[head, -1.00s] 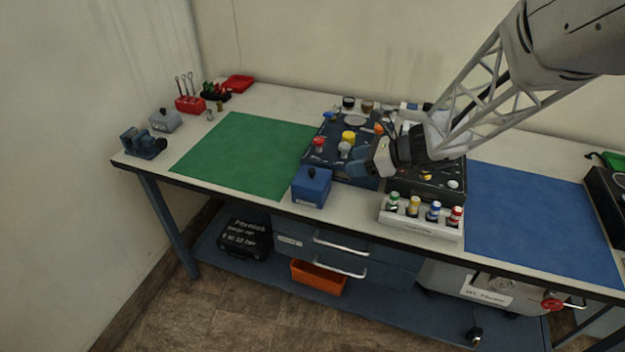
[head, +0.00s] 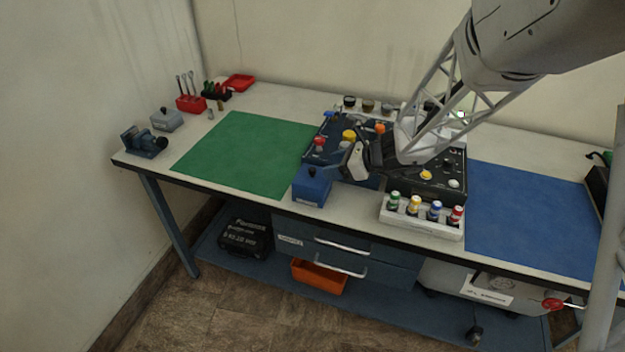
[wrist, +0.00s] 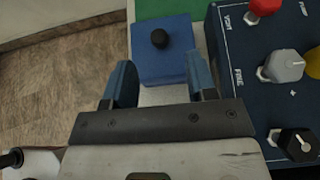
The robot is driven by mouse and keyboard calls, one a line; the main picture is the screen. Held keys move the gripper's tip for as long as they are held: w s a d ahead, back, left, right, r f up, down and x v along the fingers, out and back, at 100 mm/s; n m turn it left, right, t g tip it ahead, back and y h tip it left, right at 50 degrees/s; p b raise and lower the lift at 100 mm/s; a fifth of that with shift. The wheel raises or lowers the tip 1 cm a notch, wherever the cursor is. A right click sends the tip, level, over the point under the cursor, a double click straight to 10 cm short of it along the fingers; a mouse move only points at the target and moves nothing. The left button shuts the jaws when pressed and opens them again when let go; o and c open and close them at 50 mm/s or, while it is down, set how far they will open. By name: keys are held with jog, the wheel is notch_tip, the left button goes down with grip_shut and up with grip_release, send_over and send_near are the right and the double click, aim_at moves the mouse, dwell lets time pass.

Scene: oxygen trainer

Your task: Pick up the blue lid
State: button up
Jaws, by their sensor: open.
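The blue lid (head: 311,174) with a black knob tops a small blue box (head: 310,195) at the table's front edge, beside the green mat. In the wrist view the blue lid (wrist: 161,62) lies just beyond my fingertips, its black knob roughly centred between them. My gripper (wrist: 160,75) is open and empty, with its two blue fingers apart. In the head view my gripper (head: 348,165) is to the right of the lid, over the dark control panel's front edge. The gap between fingers and lid is hard to judge.
The control panel (head: 325,142) with raised coloured knobs stands close right of the box. A white rack (head: 420,224) of several capped bottles is further right. The green mat (head: 245,155) is clear; the blue mat (head: 535,220) lies at right.

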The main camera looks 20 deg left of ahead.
aim_at(315, 169)
jog(key=shift+x, duration=2.55)
jog(key=shift+r, duration=0.1)
grip_shut()
jog(key=shift+r, duration=0.2)
notch_tip(315, 169, up, 10)
jog(key=shift+f, duration=0.15)
